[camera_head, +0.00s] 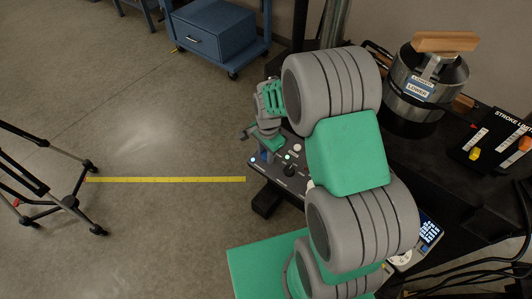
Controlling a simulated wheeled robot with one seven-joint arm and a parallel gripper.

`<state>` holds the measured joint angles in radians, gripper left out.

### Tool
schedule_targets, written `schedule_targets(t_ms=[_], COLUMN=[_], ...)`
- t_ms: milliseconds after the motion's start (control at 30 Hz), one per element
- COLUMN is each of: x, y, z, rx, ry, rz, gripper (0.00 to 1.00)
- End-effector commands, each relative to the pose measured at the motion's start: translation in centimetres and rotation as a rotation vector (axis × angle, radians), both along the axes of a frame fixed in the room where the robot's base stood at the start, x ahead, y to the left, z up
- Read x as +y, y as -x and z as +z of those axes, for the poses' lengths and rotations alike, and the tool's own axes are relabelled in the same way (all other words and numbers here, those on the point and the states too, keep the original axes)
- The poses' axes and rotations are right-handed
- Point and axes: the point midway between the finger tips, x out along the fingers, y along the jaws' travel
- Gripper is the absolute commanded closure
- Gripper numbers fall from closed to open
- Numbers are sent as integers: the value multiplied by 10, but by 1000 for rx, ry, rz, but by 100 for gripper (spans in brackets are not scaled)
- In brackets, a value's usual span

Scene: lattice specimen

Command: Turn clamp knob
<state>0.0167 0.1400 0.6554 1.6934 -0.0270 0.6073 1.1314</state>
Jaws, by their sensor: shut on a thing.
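My gripper (262,139) is small and partly hidden by its own wrist, at the left end of a dark control panel (268,168). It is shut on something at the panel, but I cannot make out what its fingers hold. The panel carries a black round knob (290,170), a white button (297,148) and lit lamps. The black knob stands clear of the fingers, to their lower right. I cannot tell from this view which part is the clamp knob. My grey and green arm hides the right part of the panel.
A metal cylinder (415,98) with a wooden bar (445,41) on top stands on the black bench at right, near a "STROKE LIMIT" board (492,140). A blue cart (215,32) is behind; a black tripod (50,190) is left. The floor between is open, with yellow tape (165,179).

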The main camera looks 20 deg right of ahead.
Motion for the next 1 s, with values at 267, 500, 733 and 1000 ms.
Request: schedule_targets(t_ms=[267,500,733,1000], x=[0,0,0,1], y=[0,0,-1,-1], z=[0,0,-1,-1], rx=[0,6,27,74], ry=[0,4,21,55], rz=[0,26,128,348], gripper=[100,100,100,100])
